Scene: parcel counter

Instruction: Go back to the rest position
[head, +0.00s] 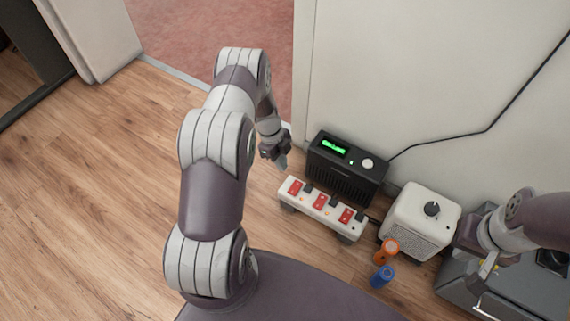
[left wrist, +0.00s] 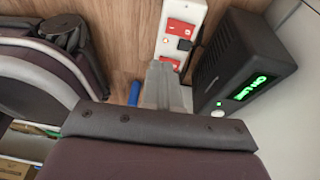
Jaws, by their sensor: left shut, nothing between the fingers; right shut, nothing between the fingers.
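My left arm reaches up through the middle of the head view. My left gripper (head: 283,163) hangs just left of a black box with a lit green display and above the end of a white switch strip. In the left wrist view the same gripper (left wrist: 162,68) has its fingers together with nothing between them. My right gripper (head: 484,279) is at the lower right of the head view, in front of a grey box, shut and empty.
The black box (head: 345,172) stands against the pale wall (head: 400,70). The white strip (head: 323,208) has red switches. A white box (head: 412,225) with a black knob, an orange cylinder (head: 386,251), a blue cylinder (head: 382,276) and the grey box (head: 525,290) stand right. The wooden floor (head: 95,190) is clear left.

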